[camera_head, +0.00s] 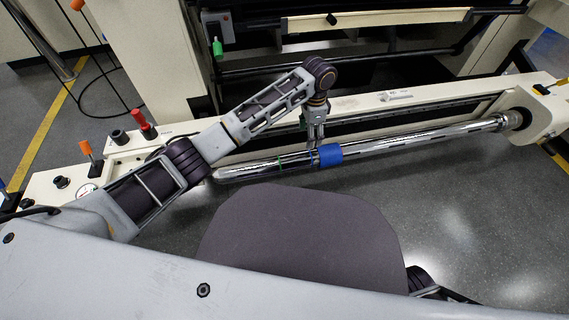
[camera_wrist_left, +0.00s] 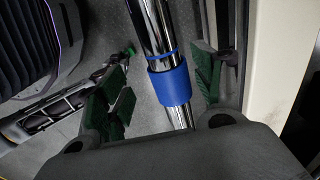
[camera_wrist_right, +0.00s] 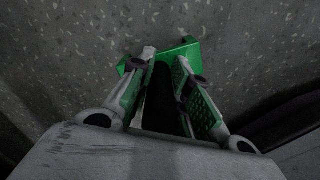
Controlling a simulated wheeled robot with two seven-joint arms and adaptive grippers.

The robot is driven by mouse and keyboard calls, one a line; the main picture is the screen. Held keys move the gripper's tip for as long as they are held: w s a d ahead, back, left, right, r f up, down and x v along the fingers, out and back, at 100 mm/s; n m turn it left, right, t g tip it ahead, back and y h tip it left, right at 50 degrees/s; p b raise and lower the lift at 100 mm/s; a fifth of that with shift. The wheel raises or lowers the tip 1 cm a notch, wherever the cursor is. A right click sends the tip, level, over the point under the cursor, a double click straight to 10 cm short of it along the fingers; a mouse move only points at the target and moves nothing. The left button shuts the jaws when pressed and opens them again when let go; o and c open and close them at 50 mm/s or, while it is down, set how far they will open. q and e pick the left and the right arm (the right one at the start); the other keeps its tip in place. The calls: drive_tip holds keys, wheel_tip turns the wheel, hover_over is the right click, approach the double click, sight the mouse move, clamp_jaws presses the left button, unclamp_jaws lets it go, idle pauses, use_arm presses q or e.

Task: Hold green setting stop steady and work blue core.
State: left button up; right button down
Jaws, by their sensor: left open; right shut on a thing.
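The blue core (camera_head: 329,155) is a sleeve around a shiny chrome bar (camera_head: 420,139) in the head view. My left gripper (camera_head: 316,142) is above the bar at the blue core. In the left wrist view the blue core (camera_wrist_left: 171,86) lies between the spread fingers, with gaps on both sides. A thin blue ring shows just beyond it. In the right wrist view my right gripper (camera_wrist_right: 164,70) is shut on the green setting stop (camera_wrist_right: 188,50), a bright green bracket at its fingertips. A dark shape fills the space between those fingers. The right gripper is hidden in the head view.
A cream machine rail (camera_head: 360,103) runs behind the bar. A control ledge with an orange knob (camera_head: 86,147) and red knob (camera_head: 143,123) is at the left. The bar's right end enters an end block (camera_head: 540,112). Speckled grey floor (camera_head: 470,200) lies in front.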

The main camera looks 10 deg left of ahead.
use_arm(q)
wheel_tip(320, 180, up, 7)
idle(0.4)
drive_tip(key=shift+r, duration=0.1)
use_arm(e)
drive_tip(key=c, duration=1.3)
unclamp_jaws()
drive_tip(key=shift+o, duration=0.2)
drive_tip(key=shift+r, duration=0.25)
drive_tip(key=shift+r, duration=5.7)
